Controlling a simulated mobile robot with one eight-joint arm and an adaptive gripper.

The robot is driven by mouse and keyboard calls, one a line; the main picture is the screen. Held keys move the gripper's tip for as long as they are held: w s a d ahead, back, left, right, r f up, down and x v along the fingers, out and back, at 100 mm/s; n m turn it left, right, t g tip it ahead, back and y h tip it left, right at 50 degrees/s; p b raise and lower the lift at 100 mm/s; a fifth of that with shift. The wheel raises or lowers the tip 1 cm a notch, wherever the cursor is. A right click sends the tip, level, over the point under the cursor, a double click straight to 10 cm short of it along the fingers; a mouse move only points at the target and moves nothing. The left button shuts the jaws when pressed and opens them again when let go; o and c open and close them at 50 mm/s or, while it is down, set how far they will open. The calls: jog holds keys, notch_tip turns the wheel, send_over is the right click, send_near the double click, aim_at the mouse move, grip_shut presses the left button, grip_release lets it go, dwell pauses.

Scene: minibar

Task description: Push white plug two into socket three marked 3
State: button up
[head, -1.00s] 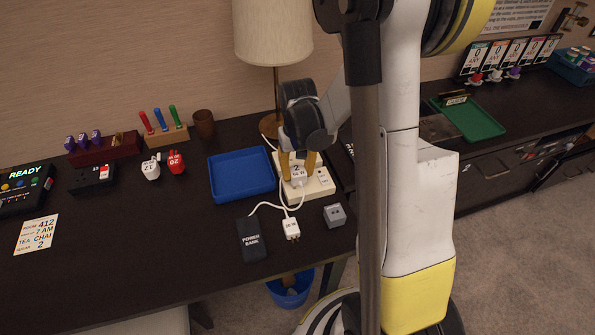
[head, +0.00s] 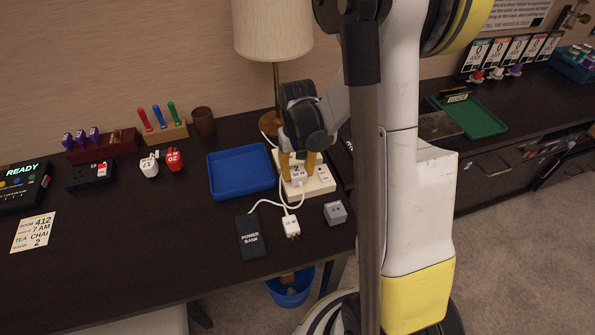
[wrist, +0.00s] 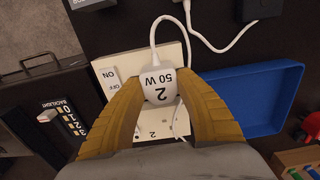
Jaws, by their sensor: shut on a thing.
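The white plug two (wrist: 162,88), marked "2 50 W", is between the yellow fingers of my gripper (wrist: 166,112) in the wrist view. In the head view the plug (head: 299,173) is upright with its cable trailing toward the front. My gripper (head: 299,162) is shut on it, over the cream socket strip (head: 322,184). The strip also shows in the wrist view (wrist: 112,54), with an ON/OFF switch and a mark "2" below the fingers. Socket three is hidden or not readable, and I cannot tell if the plug's pins are in a socket.
A blue tray (head: 240,190) stands left of the strip. A black power bank (head: 250,238), a second white plug (head: 290,226) and a grey cube (head: 335,212) lie in front. A lamp (head: 273,70) stands behind.

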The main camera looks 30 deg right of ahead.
aim_at(297, 171)
jog(key=shift+f+b, duration=0.5)
jog(key=shift+f, duration=0.2)
jog(key=o, duration=1.3)
jog(key=shift+o, duration=0.2)
notch_tip(297, 171, up, 12)
